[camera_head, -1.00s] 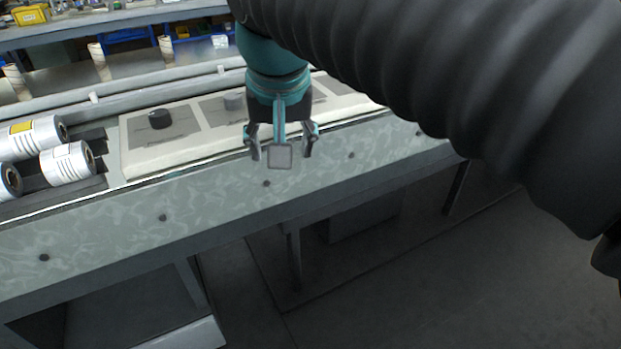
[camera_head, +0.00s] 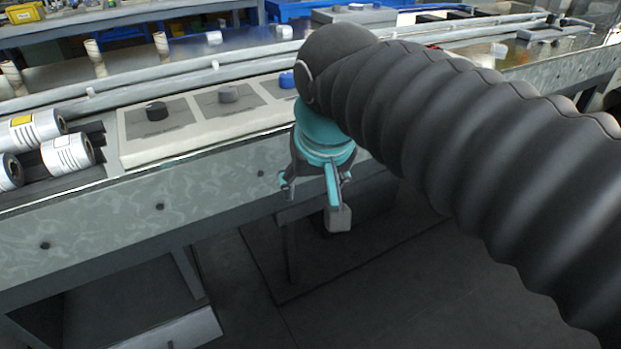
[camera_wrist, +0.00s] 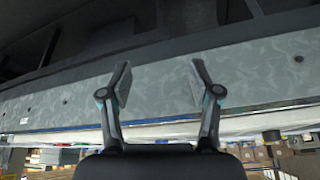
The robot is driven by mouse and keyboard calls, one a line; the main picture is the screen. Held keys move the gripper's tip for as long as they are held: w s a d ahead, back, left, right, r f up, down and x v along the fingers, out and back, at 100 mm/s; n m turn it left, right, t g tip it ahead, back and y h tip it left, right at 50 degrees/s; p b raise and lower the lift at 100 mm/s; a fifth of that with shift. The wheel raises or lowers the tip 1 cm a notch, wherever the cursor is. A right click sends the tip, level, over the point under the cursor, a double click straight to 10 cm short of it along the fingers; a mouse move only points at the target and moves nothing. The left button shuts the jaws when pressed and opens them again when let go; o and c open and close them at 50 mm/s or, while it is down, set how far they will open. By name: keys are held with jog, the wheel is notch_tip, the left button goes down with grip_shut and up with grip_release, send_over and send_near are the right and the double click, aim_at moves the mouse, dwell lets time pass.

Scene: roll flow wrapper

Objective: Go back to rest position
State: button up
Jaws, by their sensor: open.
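My gripper (camera_head: 316,187) hangs fingers down in the head view, in front of the near side of the workbench (camera_head: 120,212) and apart from it. In the wrist view my gripper (camera_wrist: 158,85) shows two spread fingers with nothing between them. Behind the fingers is the mottled grey-green side of the bench (camera_wrist: 150,88). My black ribbed arm sleeve covers much of the right of the head view and hides part of the bench.
A pale panel (camera_head: 150,150) on the bench carries a black knob (camera_head: 157,111), a grey knob (camera_head: 228,94) and a blue knob (camera_head: 287,80). Several white-labelled rolls (camera_head: 67,154) lie at the left. Open floor (camera_head: 380,290) is in front of the bench.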

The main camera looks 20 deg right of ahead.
jog(key=s+d+f+t, duration=0.1)
jog(key=s+d+f, duration=0.3)
jog(key=f, duration=0.5)
jog(key=shift+s+n, duration=0.4)
jog(key=shift+s, duration=0.25)
dwell(0.8)
